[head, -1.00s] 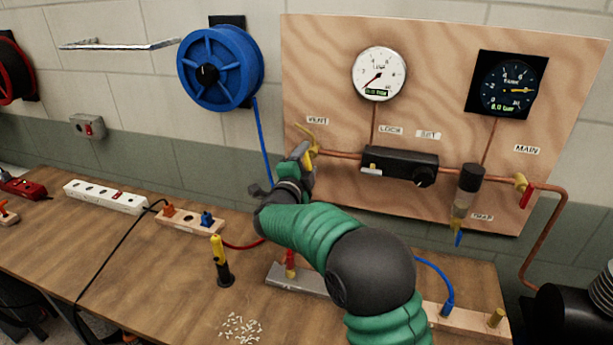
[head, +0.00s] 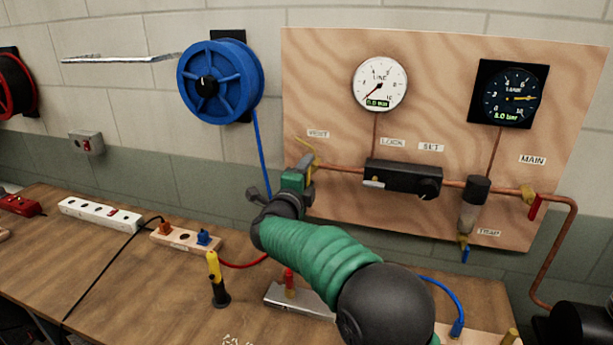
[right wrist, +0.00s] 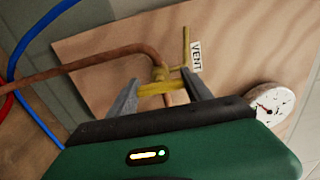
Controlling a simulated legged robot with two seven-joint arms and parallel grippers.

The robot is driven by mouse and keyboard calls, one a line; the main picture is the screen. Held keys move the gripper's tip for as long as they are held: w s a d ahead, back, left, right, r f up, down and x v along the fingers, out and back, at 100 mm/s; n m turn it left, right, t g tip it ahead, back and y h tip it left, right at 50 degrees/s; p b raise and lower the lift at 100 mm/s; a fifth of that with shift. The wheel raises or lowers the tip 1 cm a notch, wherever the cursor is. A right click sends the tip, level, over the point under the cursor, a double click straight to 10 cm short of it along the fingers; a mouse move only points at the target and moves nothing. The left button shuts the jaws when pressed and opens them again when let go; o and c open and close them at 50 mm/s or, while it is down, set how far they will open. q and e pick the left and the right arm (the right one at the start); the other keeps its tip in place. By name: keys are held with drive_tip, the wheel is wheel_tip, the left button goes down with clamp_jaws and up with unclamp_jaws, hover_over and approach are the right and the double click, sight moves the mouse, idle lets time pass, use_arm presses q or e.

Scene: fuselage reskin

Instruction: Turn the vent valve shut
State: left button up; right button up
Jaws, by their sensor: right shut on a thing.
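The yellow vent valve (head: 316,160) sits at the left end of the copper pipe on the plywood panel, beside the VENT label. In the right wrist view its yellow handle (right wrist: 161,89) lies across between the two grey fingers, and a thin yellow rod (right wrist: 186,47) stands out beside the label. My right gripper (head: 306,163) is shut on this handle; it also shows in the right wrist view (right wrist: 163,92). In the head view the gripper hides part of the valve. My left gripper is not in view.
The panel also bears a white line gauge (head: 380,84), a dark tank gauge (head: 513,95), a black regulator (head: 400,178) and a red-handled main valve (head: 534,207). A blue hose reel (head: 220,82) hangs left.

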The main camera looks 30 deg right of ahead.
drive_tip(key=o, duration=1.1)
drive_tip(key=shift+f, duration=0.4)
drive_tip(key=shift+o, duration=1.3)
drive_tip(key=shift+r, duration=0.15)
drive_tip(key=b+v, duration=0.1)
drive_tip(key=v, duration=1.6)
drive_tip(key=shift+w, duration=0.15)
